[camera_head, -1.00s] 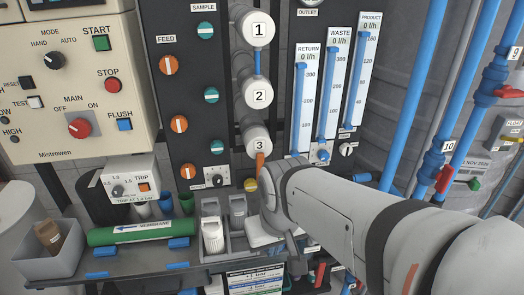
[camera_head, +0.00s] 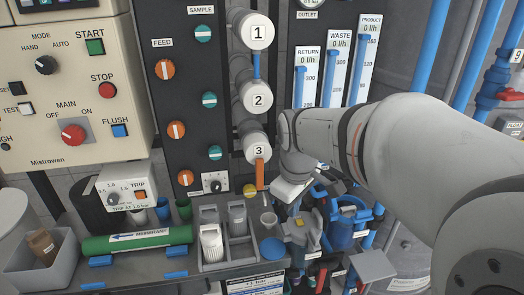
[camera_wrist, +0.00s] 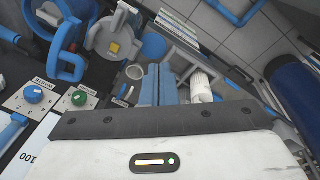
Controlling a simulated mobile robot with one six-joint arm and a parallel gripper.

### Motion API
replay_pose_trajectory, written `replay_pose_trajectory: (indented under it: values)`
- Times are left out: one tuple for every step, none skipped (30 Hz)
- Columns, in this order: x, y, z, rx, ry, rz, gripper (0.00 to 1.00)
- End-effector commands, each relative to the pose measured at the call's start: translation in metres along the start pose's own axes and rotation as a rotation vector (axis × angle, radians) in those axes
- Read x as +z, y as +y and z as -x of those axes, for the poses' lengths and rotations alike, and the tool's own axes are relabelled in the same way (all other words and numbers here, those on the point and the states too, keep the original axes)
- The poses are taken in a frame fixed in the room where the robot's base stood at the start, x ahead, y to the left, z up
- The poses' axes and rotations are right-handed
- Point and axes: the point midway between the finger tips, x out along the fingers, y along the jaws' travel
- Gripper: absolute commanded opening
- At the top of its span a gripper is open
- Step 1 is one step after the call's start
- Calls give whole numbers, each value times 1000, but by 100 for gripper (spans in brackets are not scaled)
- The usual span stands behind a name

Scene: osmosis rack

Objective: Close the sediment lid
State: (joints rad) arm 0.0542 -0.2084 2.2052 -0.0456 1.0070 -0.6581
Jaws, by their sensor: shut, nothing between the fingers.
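A grey round lid with a yellow square (camera_head: 300,229) shows below my arm, beside a blue housing (camera_head: 342,236) with a blue loop-shaped part at its top. In the wrist view the grey lid (camera_wrist: 115,45) and the blue loop (camera_wrist: 70,45) stand side by side at upper left. No readable label tells me which is the sediment lid. My gripper (camera_wrist: 158,84) is shut and empty, its two blue fingers together. In the wrist picture they lie below and right of the grey lid, with no visible contact. In the head view my wrist hides the fingers.
A grey tray (camera_head: 228,262) with cartridges stands left of the lid, near a small cup (camera_head: 268,221) and a blue disc (camera_head: 272,248). An orange lever (camera_head: 260,174) hangs by vessel 3. A green membrane tube (camera_head: 138,240) and a grey bin (camera_head: 14,268) lie farther left.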

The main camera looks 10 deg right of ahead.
Motion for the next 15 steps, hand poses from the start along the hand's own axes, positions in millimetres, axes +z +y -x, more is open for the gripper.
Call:
replay_pose_trajectory:
  values:
    - [-14,17,-2,-7,-22,117,0]
    - [-22,26,-2,-11,-33,195,0]
    - [-31,38,-4,-19,-48,297,0]
    - [-38,47,-5,-24,-57,369,0]
    - [-44,55,-7,-31,-66,438,0]
    - [-51,65,-9,-39,-76,524,0]
    - [-56,72,-11,-45,-84,584,0]
    - [-60,78,-12,-52,-90,639,0]
    - [-66,86,-15,-59,-97,704,0]
    - [-69,91,-16,-65,-102,747,0]
    - [-72,95,-18,-71,-105,784,0]
    - [-75,100,-19,-76,-109,827,0]
    - [-76,102,-20,-80,-111,852,0]
    - [-78,104,-22,-83,-113,872,0]
    - [-79,107,-23,-85,-114,893,0]
